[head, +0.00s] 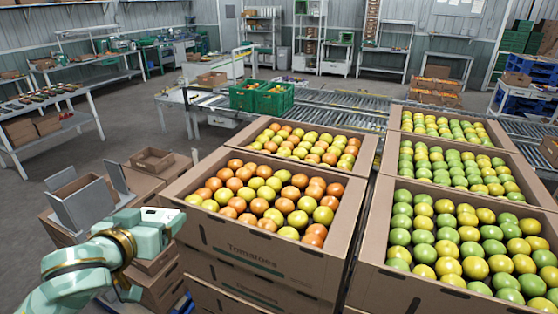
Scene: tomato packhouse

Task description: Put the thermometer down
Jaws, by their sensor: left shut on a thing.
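My left gripper (163,222) is at the end of the pale green arm that comes in from the lower left. It is beside the left side of the front-left tomato carton (265,252) and in front of the stacked cartons at left. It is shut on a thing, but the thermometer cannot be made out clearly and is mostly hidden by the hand. My right gripper is not in view.
Cartons of orange, yellow and green tomatoes fill the right side, including a green-yellow one (375,268). An open grey box (82,206) stands on brown cartons at left. Behind are green crates (273,99) and a roller conveyor (340,105). Open floor lies at left.

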